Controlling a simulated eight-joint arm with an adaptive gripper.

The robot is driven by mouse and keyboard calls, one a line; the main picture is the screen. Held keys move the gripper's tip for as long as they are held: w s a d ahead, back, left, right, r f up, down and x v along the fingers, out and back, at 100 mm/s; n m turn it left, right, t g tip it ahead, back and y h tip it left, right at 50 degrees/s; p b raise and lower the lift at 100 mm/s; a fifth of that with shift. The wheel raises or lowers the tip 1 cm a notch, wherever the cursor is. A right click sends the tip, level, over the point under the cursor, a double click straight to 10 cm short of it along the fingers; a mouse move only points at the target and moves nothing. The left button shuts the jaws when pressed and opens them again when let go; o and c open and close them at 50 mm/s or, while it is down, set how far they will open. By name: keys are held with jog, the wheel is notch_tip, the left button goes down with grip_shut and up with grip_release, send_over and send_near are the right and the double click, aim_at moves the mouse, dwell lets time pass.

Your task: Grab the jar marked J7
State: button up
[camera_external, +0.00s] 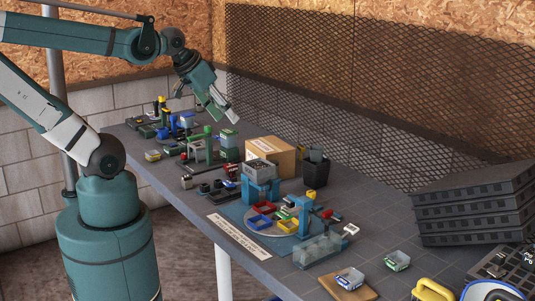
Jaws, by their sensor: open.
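No marking J7 is readable at this size, so I cannot tell which jar carries it. Small clear containers with coloured trim show in the external view: a blue-trimmed one (349,279) on a wooden board at the front, and a green-trimmed one (397,260) to its right. Another clear container with green (228,138) is near the far end, just below my gripper in the picture. My gripper (222,117) is open and points down over the far part of the bench. I see nothing between its fingers.
A cardboard box (271,155) and a black bin (316,174) stand mid-bench. A blue mixer station (262,188) with coloured trays is in front. Stacked black crates (475,205) fill the right. A mesh screen (370,85) runs behind. Bare bench top lies right of the bin.

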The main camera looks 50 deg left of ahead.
dwell(0.3)
jog(key=w+a+f+n+g+y+b, duration=0.1)
jog(key=w+a+f+n, duration=0.2)
jog(key=a, duration=0.2)
jog(key=w+a+f+n+g+b, duration=0.1)
jog(key=w+a+f+n+b, duration=0.1)
jog(key=w+a, duration=0.3)
jog(key=n+g+b, duration=0.5)
jog(key=n+b, duration=0.1)
jog(key=n, duration=0.6)
send_over(187, 176)
jog(key=shift+h, duration=0.4)
jog(key=f, duration=2.7)
jog(key=shift+w+d+f, duration=0.2)
jog(key=shift+w+f, duration=0.15)
jog(key=shift+w, duration=0.05)
jog(key=shift+s+a+f, duration=0.2)
jog(key=shift+a+f, duration=0.15)
jog(key=shift+f, duration=0.05)
jog(key=shift+f, duration=0.1)
jog(key=shift+f+b, duration=0.35)
jog(key=shift+f, duration=0.85)
